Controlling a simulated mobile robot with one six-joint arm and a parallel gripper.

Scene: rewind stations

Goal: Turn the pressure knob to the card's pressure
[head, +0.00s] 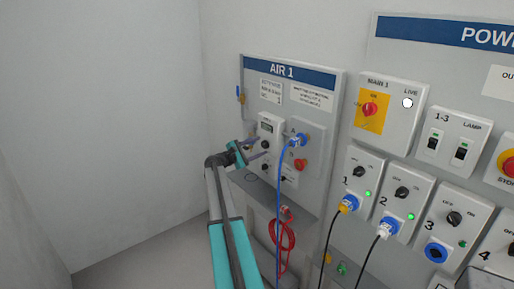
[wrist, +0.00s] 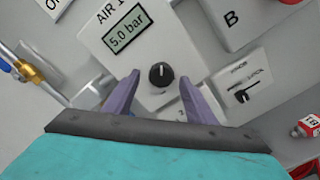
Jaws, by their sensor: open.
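The black pressure knob (wrist: 161,74) with a white pointer mark is on a light panel under a display (wrist: 126,28) reading 5.0 bar. In the head view, the knob (head: 264,143) is on the AIR 1 station (head: 335,90). My gripper (wrist: 160,82) is open and empty. Its two purple fingers lie left and right of the knob in the wrist view, with space on both sides; contact is not visible. The head view shows my gripper (head: 261,147) close to the panel. Cards (head: 270,95) near the station's top have text too small to read.
A blue hose (head: 278,210) hangs from the coupling at A (head: 297,140), right of my gripper. A red knob (head: 300,164) is below it. A lever switch (wrist: 243,95) is right of the pressure knob. A brass valve (wrist: 32,74) is at left. The left wall is bare.

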